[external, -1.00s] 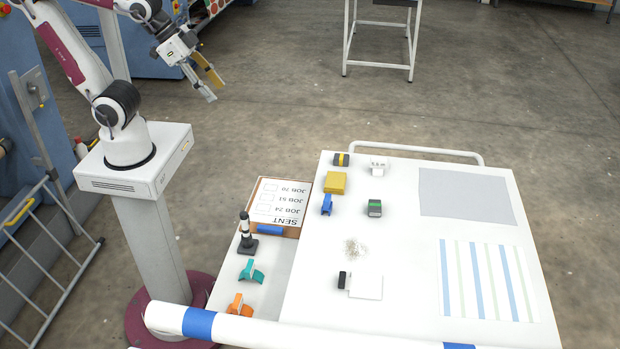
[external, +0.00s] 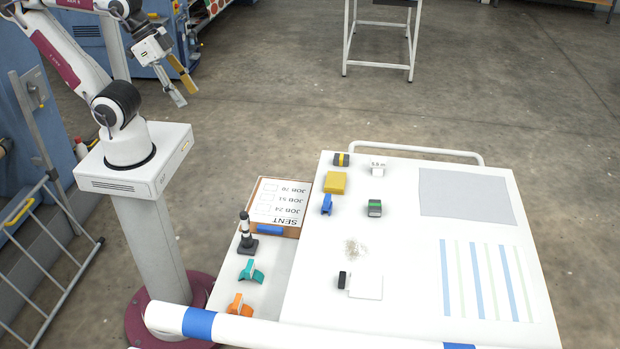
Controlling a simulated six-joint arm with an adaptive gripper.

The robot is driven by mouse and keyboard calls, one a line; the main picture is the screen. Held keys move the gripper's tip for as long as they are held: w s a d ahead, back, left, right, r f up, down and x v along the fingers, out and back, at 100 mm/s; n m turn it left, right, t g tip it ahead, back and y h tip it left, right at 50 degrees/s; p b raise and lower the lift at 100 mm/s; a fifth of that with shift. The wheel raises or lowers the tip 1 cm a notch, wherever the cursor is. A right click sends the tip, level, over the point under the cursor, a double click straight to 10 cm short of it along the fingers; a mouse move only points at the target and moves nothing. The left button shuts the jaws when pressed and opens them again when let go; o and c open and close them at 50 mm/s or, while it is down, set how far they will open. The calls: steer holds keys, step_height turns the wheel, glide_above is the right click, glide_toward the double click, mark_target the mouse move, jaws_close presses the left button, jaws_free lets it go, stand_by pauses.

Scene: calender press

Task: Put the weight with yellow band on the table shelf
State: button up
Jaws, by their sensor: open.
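The weight with yellow band (external: 341,159) is a small dark block with a yellow stripe. It sits at the far left corner of the white table top (external: 420,265). A similar dark weight with a green band (external: 374,208) lies nearer on the same top. A lower white ledge (external: 270,291), which may be the shelf, runs along the table's left side. My gripper (external: 187,94) is open and empty, in the air left of and well away from the table, its fingers pointing down.
A yellow block (external: 335,183), a blue clip (external: 326,204) and a white tag (external: 378,169) are near the yellow-banded weight. The ledge holds a job board (external: 279,201), a black stamp (external: 246,241), and teal (external: 251,270) and orange (external: 239,305) tools. A rail (external: 415,151) edges the table's far side.

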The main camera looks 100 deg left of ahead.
steer(key=shift+a, duration=0.1)
steer(key=g, duration=0.1)
glide_toward(340, 156)
steer(key=f, duration=0.1)
steer(key=shift+w+f, duration=0.2)
steer(key=shift+w, duration=0.05)
stand_by(1.0)
steer(key=shift+f, duration=0.1)
steer(key=shift+x, duration=1.25)
